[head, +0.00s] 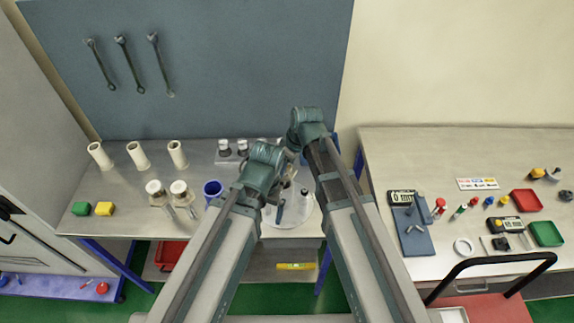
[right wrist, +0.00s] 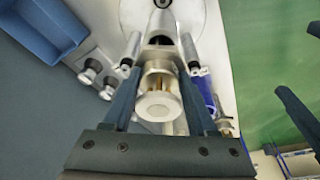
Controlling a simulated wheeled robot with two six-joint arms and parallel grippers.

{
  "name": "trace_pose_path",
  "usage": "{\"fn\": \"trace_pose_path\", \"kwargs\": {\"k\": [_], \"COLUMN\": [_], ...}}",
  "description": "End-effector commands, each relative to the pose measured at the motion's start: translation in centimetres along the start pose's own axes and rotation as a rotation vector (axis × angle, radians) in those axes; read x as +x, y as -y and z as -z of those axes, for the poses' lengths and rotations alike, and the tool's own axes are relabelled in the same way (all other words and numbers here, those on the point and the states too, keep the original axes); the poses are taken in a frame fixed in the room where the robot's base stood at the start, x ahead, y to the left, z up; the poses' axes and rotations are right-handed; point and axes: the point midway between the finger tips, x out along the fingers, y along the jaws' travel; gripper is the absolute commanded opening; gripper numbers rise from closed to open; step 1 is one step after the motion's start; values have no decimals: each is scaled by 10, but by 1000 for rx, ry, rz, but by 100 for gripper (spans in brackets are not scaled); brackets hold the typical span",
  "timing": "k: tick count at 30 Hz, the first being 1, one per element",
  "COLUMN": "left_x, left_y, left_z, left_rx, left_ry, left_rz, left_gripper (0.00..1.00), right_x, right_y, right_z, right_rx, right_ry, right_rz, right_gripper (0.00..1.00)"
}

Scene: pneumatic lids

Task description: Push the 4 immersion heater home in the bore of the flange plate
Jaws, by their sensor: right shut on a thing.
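My right gripper (right wrist: 160,64) is shut on an immersion heater (right wrist: 160,106), a cylinder with a pale round head and a see-through, brassy middle. It is held between the dark fingers, over the round pale flange plate (right wrist: 133,10). The heater hides part of the plate, so I cannot tell how deep it sits in the bore. In the head view the flange plate (head: 303,215) lies at the right end of the left bench, partly behind my arms. My left arm reaches in from the left beside it; its fingers are not clear enough to tell their state.
Two capped pieces (head: 157,190) and a blue cup (head: 212,190) stand left of my arms. Several white tubes (head: 138,155) stand behind them. A rack with capped pieces (head: 225,150) is at the back. A second bench (head: 440,245) with trays and tools is on the right.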

Motion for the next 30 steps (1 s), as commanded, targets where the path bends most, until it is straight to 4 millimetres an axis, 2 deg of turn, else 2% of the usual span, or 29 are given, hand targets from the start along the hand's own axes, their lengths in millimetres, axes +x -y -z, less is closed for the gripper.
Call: {"fn": "trace_pose_path", "kwargs": {"k": [30], "left_x": [22], "left_y": [-2], "left_z": [1], "left_rx": [4], "left_ry": [0], "left_rz": [1], "left_gripper": [100], "right_x": [21], "right_y": [0], "right_z": [-5], "right_rx": [0], "right_ry": [-1], "right_rz": [0], "right_gripper": [0]}}
